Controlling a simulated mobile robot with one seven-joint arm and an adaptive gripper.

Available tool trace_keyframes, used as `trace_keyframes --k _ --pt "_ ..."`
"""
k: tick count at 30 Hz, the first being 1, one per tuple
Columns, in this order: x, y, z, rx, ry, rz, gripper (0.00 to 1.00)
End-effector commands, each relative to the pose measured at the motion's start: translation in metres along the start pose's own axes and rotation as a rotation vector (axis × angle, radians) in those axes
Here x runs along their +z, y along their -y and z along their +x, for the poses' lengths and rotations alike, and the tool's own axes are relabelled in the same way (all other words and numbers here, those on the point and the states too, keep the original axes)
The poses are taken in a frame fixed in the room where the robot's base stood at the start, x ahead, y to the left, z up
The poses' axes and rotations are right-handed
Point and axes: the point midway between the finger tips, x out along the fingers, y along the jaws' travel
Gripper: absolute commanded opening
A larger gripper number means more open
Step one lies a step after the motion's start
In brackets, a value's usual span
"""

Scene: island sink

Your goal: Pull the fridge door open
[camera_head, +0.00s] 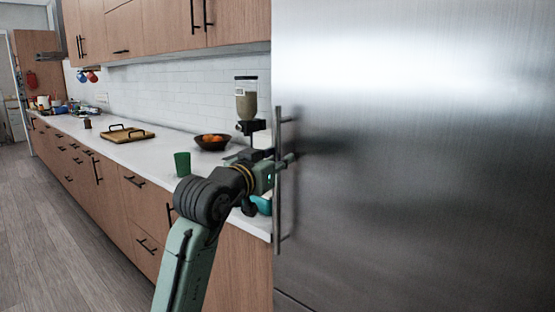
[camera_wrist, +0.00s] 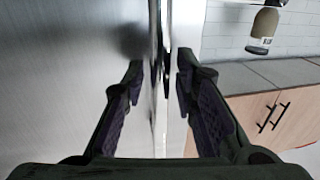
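The fridge door (camera_head: 420,180) is a large brushed-steel panel filling the right half of the head view, and it looks shut. Its long vertical handle (camera_head: 278,215) runs along the door's left edge. My gripper (camera_head: 287,160) is at the handle's middle height, partly hidden by it. In the wrist view, my gripper's two fingers (camera_wrist: 160,88) are spread apart. The steel door surface (camera_wrist: 70,70) lies on the left, and a narrow vertical bar, seemingly the handle (camera_wrist: 154,50), shows between the fingers. I cannot tell whether either finger touches it.
A white counter (camera_head: 135,152) over wooden drawers runs along the left, beside the fridge. On it stand a green cup (camera_head: 182,164), a fruit bowl (camera_head: 212,142), a dispenser (camera_head: 246,105) and a wooden tray (camera_head: 127,133). The floor (camera_head: 60,225) at left is clear.

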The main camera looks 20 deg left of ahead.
Motion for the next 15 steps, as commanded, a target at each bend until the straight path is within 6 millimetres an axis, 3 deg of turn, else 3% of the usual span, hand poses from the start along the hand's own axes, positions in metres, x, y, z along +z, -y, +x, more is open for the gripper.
trace_keyframes --k 10,15 --pt "-0.0001 0.0000 -0.0002 0.000 0.000 0.000 0.01" --pt "-0.0001 0.0000 -0.0002 0.000 0.000 0.000 0.00"
